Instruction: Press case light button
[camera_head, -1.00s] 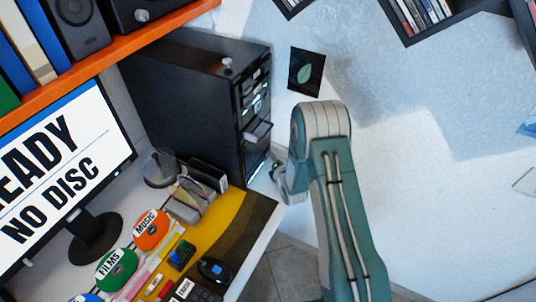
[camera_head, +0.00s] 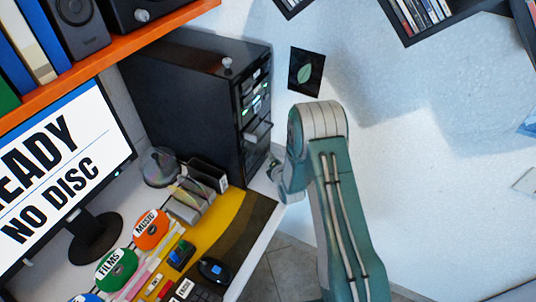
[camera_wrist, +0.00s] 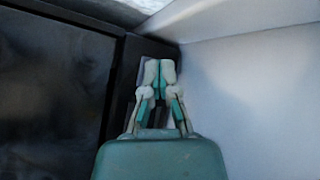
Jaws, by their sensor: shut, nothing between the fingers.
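The black computer case (camera_head: 185,95) stands upright at the back of the desk, its narrow front with drive bays and small green lights facing right. I cannot make out the case light button in either view. My gripper (camera_wrist: 159,72) is shut and empty in the wrist view, its tips close to a dark upright edge beside a dark panel; I cannot tell if they touch it. In the head view my gripper is mostly hidden by my arm, low beside the case's front.
Left are the monitor (camera_head: 60,175) reading "READY NO DISC", an orange shelf (camera_head: 120,60), and a desk with orange and green disc holders (camera_head: 150,230), a mouse (camera_head: 214,270) and small items. A leaf picture (camera_head: 305,72) hangs behind my arm. The right wall area is open.

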